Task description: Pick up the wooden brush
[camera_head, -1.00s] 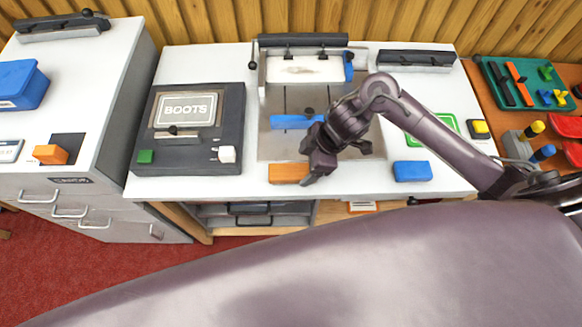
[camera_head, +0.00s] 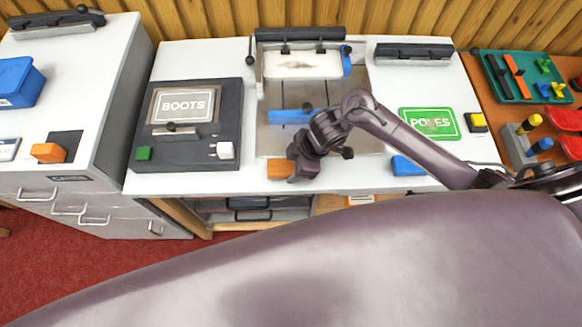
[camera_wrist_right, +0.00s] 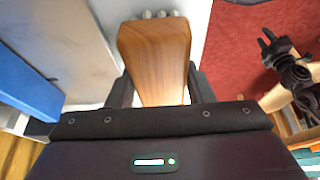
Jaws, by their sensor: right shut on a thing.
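The wooden brush (camera_head: 279,169) is an orange-brown block at the front edge of the white bench, below the metal press bed, in the head view. My right gripper (camera_head: 297,171) is shut on it and covers its right part. In the right wrist view the brush (camera_wrist_right: 155,55) sits between the two dark fingers, its pale bristle tufts showing at the far end. I cannot tell whether it touches the bench top. My left gripper (camera_wrist_right: 275,45) shows at the right of the wrist view, with its fingers apart over the red floor; it is outside the head view.
The press bed (camera_head: 270,142) with a blue bar (camera_head: 288,117) lies just behind the brush. A dark BOOTS device (camera_head: 231,100) is to the left. A blue block (camera_head: 407,166) and a green-framed sign (camera_head: 430,123) are to the right, near my right forearm.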

